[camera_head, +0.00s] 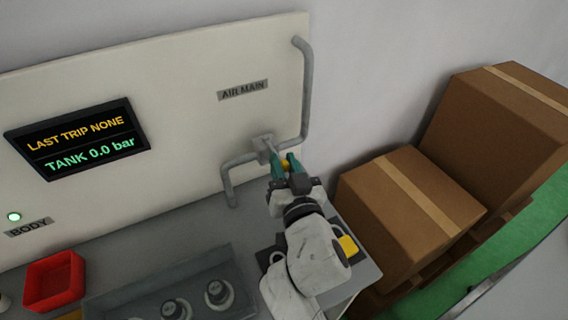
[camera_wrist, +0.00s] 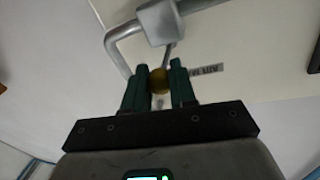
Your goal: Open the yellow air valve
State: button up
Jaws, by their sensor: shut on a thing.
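The yellow air valve's knob (camera_head: 285,165) is between the teal fingers of my gripper (camera_head: 281,163), just below a grey valve block (camera_head: 264,145) on the pale panel. In the wrist view the round yellow knob (camera_wrist: 159,80) sits between the fingertips of my gripper (camera_wrist: 158,84), which is shut on it. A thin grey stem (camera_wrist: 168,54) runs from the knob to the grey block (camera_wrist: 160,22). The display (camera_head: 77,138) reads "TANK 0.0 bar" and "LAST TRIP NONE". My gripper hides part of the knob and the stem.
A grey pipe (camera_head: 306,90) runs along the panel beside the "AIR MAIN" label (camera_head: 242,90). A red bin (camera_head: 54,281) and a grey tray (camera_head: 160,285) with dark-topped parts stand at lower left. Cardboard boxes (camera_head: 408,215) stand to the right.

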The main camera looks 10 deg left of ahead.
grip_shut()
jog(key=shift+a+f+b, duration=0.15)
jog(key=shift+f+b, duration=0.15)
jog(key=shift+b, duration=0.6)
jog(key=b, duration=0.1)
jog(key=h+b, duration=0.1)
jog(key=b, duration=0.1)
jog(key=shift+s+a+m+t+b, duration=0.15)
jog(key=shift+a+m+t+b, duration=0.15)
jog(key=shift+m, duration=0.1)
jog(key=m+h+b, duration=0.1)
jog(key=b, duration=0.1)
jog(key=a+m+h+b, duration=0.1)
jog(key=h+b, duration=0.1)
jog(key=b, duration=0.1)
jog(key=shift+s+a+r+t+b, duration=0.2)
jog(key=shift+s+t+b, duration=0.1)
jog(key=shift+s, duration=0.1)
jog(key=shift+r, duration=0.1)
jog(key=o, duration=0.9)
grip_release()
